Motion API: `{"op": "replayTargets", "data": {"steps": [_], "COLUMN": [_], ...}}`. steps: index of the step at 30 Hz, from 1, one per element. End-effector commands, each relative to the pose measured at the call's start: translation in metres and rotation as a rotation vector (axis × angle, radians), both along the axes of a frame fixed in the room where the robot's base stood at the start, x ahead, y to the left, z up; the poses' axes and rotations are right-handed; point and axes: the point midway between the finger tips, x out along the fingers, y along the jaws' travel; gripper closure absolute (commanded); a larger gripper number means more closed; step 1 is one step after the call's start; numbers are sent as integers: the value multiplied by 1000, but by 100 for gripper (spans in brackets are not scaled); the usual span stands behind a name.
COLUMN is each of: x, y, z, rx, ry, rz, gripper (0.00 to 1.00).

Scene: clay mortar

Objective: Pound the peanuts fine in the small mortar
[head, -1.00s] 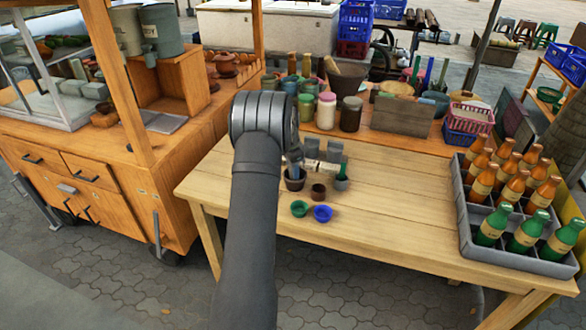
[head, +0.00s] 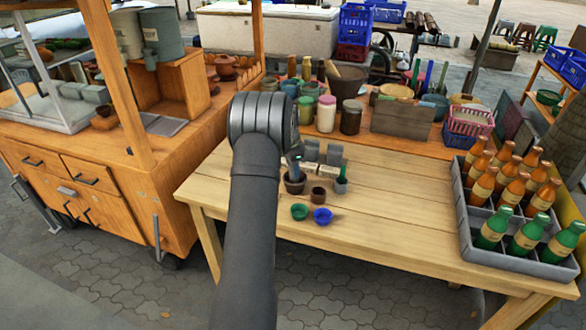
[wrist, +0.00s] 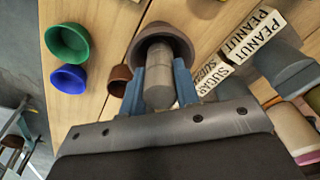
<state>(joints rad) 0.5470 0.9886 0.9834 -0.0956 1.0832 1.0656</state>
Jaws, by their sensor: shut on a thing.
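My gripper (wrist: 159,86) is shut on a grey pestle (wrist: 186,90), one blue finger on each side of it. In the wrist view the pestle's far end is inside the brown clay mortar (wrist: 150,33); whether it touches the bottom is hidden. The mortar also shows in the head view (head: 295,186), standing on the wooden table beside my arm, which hides part of the gripper. No peanuts can be made out inside the mortar. A block labelled PEANUT (wrist: 252,33) and one labelled SUGAR (wrist: 212,75) stand beside the mortar.
A small brown cup (head: 318,195), a green bowl (head: 299,212) and a blue bowl (head: 323,216) stand close to the mortar. A bottle crate (head: 510,262) is at the table's right end. The table's middle right is clear.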

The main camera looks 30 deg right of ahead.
Motion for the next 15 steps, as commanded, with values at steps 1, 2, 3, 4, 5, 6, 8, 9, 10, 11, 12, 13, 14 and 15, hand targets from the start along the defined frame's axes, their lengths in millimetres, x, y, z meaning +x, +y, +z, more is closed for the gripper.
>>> {"op": "replayTargets", "data": {"steps": [1, 2, 3, 4, 5, 6, 8, 9, 10, 11, 12, 13, 14, 15], "x": [0, 0, 0, 0, 0, 0, 0, 0, 0, 0, 0, 0, 0, 0], "y": [0, 0, 0, 0, 0, 0, 0, 0, 0, 0, 0, 0, 0, 0], "z": [0, 0, 0, -1, -2, -3, -5, -7, -8, -10, -11, -13, -14, -16], "rx": [0, 0, 0, 0, 0, 0, 0, 0, 0, 0, 0, 0, 0, 0], "ry": [0, 0, 0, 0, 0, 0, 1, 1, 1, 1, 1, 1, 1, 1], "rz": [0, 0, 0, 0, 0, 0, 0, 0, 0, 0, 0, 0, 0, 0], "gripper": [94, 94, 94, 94, 94, 94, 94, 94, 94, 94, 94, 94, 94, 94]}}
